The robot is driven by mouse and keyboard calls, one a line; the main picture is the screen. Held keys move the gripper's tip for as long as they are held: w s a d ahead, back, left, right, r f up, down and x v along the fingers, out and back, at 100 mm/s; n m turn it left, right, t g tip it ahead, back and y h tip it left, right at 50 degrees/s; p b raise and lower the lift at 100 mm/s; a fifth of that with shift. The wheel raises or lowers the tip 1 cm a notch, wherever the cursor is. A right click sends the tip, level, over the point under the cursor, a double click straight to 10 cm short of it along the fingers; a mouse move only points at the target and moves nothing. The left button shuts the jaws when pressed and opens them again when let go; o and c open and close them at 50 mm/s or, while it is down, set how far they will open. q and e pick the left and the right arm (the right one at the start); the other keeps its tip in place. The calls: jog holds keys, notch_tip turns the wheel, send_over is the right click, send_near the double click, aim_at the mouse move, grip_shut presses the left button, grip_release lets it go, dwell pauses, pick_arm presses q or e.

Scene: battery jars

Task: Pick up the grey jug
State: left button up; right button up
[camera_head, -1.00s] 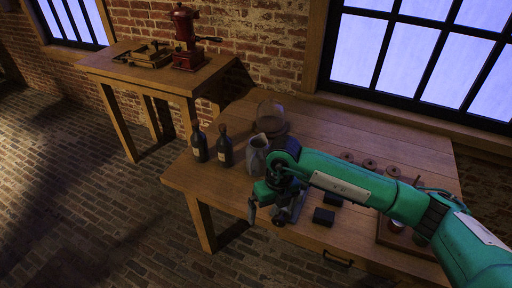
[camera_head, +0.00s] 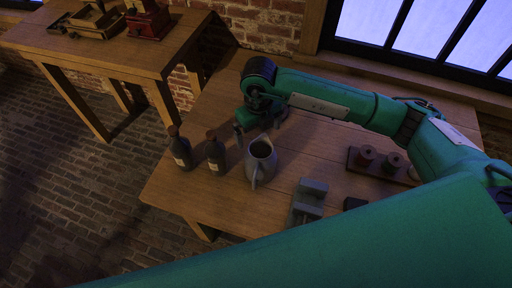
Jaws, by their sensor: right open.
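The grey jug (camera_head: 262,168) stands upright on the wooden table (camera_head: 210,115), near its front left part, with its open mouth showing. My right gripper (camera_head: 256,128) is just behind the jug in the picture, pointing down, with its fingers apart and nothing seen between them. One dark finger shows close to the jug's upper left. Whether it touches the jug cannot be told. My left gripper is not in view.
Two dark bottles (camera_head: 215,152) (camera_head: 181,149) stand left of the jug. A grey vice-like block (camera_head: 307,201) and a dark block (camera_head: 353,203) lie to its right. A wooden holder with round pieces (camera_head: 366,156) is farther right. A green part of mine covers the bottom.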

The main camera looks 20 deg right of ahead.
aim_at(259, 148)
jog(key=f+p, duration=0.1)
jog(key=f, duration=0.3)
jog(key=f+p, duration=0.1)
jog(key=f, duration=0.3)
jog(key=s+f+p, duration=0.1)
jog(key=f+p, duration=0.1)
jog(key=f, duration=0.3)
jog(key=shift+d, duration=0.25)
jog(key=shift+w, duration=0.1)
jog(key=c, duration=0.9)
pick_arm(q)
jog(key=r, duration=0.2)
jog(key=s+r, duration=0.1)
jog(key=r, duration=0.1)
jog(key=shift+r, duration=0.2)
pick_arm(e)
jog(key=shift+r, duration=0.1)
jog(key=shift+c, duration=0.2)
jog(key=shift+r, duration=0.2)
